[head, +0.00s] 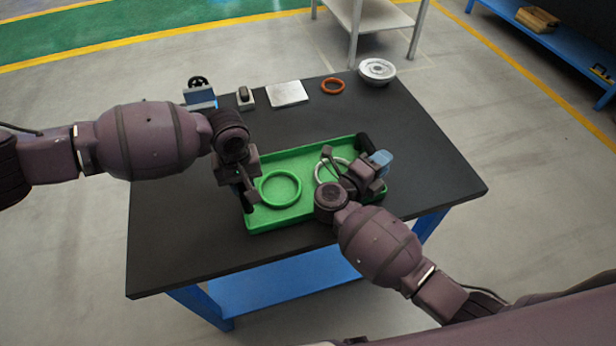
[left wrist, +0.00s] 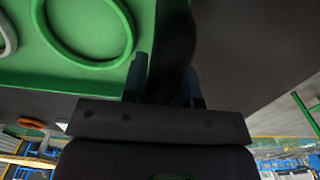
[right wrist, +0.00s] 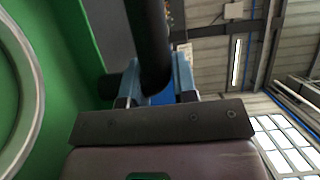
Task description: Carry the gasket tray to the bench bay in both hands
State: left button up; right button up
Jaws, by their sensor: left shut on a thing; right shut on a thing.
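The green gasket tray (head: 305,157) is at the front middle of the dark table; whether it rests on the top or is slightly raised I cannot tell. A green ring (head: 280,206) lies in its left part and a pale grey ring (head: 319,170) in its right part, partly hidden by my right arm. My left gripper (head: 244,191) is shut on the dark handle (left wrist: 173,45) at the tray's left end. My right gripper (head: 374,166) is shut on the dark handle (right wrist: 150,45) at the right end.
On the dark table (head: 420,175) behind the tray are a blue-grey device (head: 200,96), a small block (head: 245,98), a silver plate (head: 287,93), an orange ring (head: 333,86) and a metal flanged part (head: 377,70). A grey stand (head: 365,15) and a blue bench (head: 560,42) stand beyond.

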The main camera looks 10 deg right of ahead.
pick_arm(q)
grip_shut()
pick_arm(e)
grip_shut()
pick_arm(q)
jog(key=shift+w+r, duration=0.1)
pick_arm(e)
jog(key=shift+r, duration=0.15)
